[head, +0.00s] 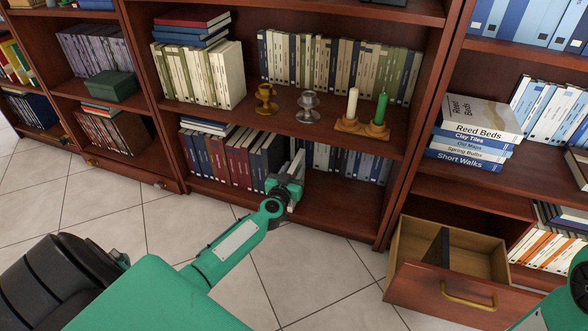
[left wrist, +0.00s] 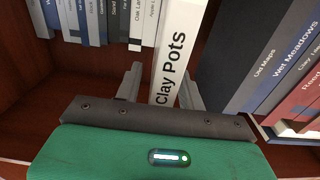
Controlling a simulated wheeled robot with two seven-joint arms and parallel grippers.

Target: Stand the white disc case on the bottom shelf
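The white disc case (left wrist: 168,68), its spine lettered "Clay Pots", stands roughly upright, slightly tilted in the left wrist view. In the head view only a pale sliver near the gripper may be it. My left gripper (left wrist: 160,88) has one finger on each side of the case, with a narrow gap at the left finger; the right finger is close to or touching it. In the head view my left gripper (head: 293,187) reaches into the bottom shelf (head: 335,212) of the middle bookcase. Whether the case's base touches the shelf is hidden. My right gripper is not in view.
Dark blue and red books (head: 228,158) stand left of the gripper; a row of pale and blue books (head: 345,163) stands behind right. The front right of the shelf is bare. An open drawer (head: 455,287) juts out at right. Candles (head: 351,104) stand on the shelf above.

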